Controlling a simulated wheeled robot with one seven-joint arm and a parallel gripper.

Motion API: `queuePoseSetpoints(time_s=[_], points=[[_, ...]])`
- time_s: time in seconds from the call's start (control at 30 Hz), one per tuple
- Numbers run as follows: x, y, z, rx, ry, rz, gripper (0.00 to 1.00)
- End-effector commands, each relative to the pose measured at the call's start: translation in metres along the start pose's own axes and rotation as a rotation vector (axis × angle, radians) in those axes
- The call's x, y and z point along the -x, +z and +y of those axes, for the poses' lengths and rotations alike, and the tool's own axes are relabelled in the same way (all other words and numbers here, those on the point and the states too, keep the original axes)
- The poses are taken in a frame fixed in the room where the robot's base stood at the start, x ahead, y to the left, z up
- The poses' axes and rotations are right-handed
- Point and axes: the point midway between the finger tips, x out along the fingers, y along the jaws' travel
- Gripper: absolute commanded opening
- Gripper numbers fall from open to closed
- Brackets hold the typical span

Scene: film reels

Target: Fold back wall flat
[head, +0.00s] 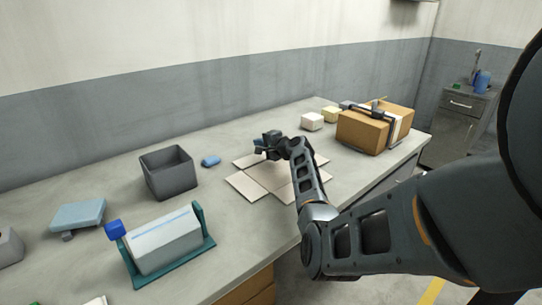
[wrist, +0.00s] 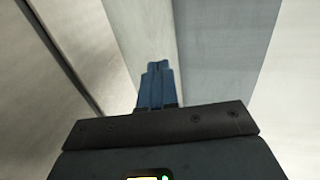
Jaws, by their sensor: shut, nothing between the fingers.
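A pale cardboard blank (head: 268,176) lies on the bench in the head view, its panels spread out in a cross shape. A left panel (head: 244,187) and a far-left panel (head: 246,161) look flat on the bench. My arm crosses the blank and hides part of its middle and right side, so I cannot tell whether every panel lies flat. My gripper (head: 268,145) is over the far side of the blank. In the wrist view my gripper's blue fingers (wrist: 157,72) are together with nothing between them; pale and blue-grey surfaces lie beyond.
A teal stand (head: 170,250) with a white roll-like block is nearer. A brown box (head: 365,130) and small cream blocks (head: 312,121) stand to the right.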

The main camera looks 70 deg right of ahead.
Motion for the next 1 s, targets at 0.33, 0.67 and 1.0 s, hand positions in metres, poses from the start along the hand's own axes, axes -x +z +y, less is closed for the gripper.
queuePoseSetpoints(time_s=[0.33,0.67,1.0], points=[[-0.017,-0.001,0.008,0.0,0.001,-0.001,0.0],[-0.023,-0.001,0.012,0.002,0.105,0.0,0.0],[-0.025,-0.001,0.015,0.001,0.138,-0.001,0.0]])
